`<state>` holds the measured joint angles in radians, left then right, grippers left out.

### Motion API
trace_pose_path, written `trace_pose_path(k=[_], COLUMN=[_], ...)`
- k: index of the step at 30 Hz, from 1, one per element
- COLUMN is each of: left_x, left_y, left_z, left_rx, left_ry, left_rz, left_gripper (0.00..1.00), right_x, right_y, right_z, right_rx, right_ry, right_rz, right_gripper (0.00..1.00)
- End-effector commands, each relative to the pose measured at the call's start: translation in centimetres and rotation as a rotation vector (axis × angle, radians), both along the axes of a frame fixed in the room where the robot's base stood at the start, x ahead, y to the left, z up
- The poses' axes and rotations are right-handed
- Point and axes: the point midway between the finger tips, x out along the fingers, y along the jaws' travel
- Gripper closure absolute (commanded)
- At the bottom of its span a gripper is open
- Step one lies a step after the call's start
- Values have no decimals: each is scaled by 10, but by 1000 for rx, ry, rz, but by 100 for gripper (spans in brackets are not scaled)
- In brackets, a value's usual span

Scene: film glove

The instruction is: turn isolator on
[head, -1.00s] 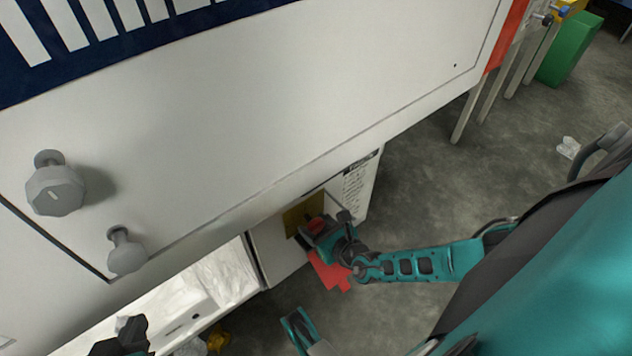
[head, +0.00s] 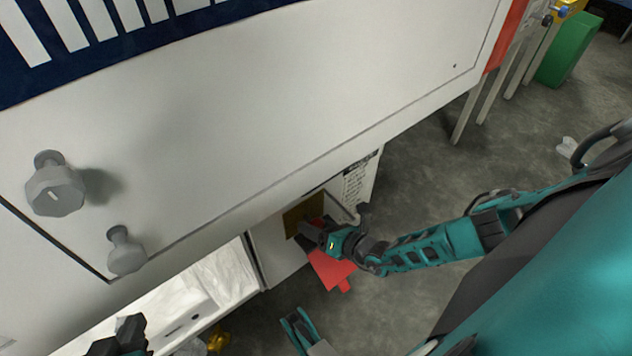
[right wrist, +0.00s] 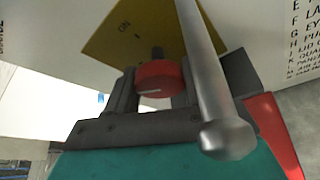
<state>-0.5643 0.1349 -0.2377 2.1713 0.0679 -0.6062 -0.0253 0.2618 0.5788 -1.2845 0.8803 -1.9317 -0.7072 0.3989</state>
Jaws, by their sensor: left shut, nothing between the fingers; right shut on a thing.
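The isolator has a red knob (right wrist: 158,78) with a pale line on its face. It stands on a yellow plate (right wrist: 120,38) marked "ON", on a white cabinet front below the big white panel. The plate also shows in the head view (head: 293,217). My right gripper (head: 316,233) is at the knob. In the right wrist view its dark fingers (right wrist: 156,88) are on both sides of the knob and shut on it. My left gripper (head: 122,336) is shut and empty at the bottom left of the head view, away from the isolator.
A metal bar (right wrist: 207,65) with a rounded end crosses in front of my right gripper. A flat red piece (head: 330,270) shows below it. Two grey knobs (head: 55,188) stick out of the white panel (head: 270,110). Grey floor (head: 430,185) is open at right.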

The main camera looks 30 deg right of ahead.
Motion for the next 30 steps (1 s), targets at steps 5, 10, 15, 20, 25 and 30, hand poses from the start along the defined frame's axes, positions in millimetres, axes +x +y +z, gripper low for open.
trace_pose_path(k=[5, 10, 15, 20, 25, 30], left_x=[-2, -4, -4, -4, -3, -1], left_y=[0, 0, 0, 0, 0, 0], left_z=[-2, -3, -3, -3, -2, -1], left_rx=[0, 0, 0, 0, 0, 0], left_ry=[6, 10, 10, 10, 7, 2], left_rz=[0, 0, 0, 0, 0, -1], left_gripper=[100, 100, 100, 100, 100, 100], right_x=[1, 2, 2, 2, 1, 1], right_y=[1, 0, 1, 1, 1, 0], right_z=[0, 0, 0, 1, 0, 0], right_rx=[47, 62, 64, 64, 62, 62], right_ry=[3, 4, 5, 4, 4, 5], right_rz=[-1, -3, -3, -4, -3, -2], right_gripper=[77, 77, 77, 45, 29, 22])
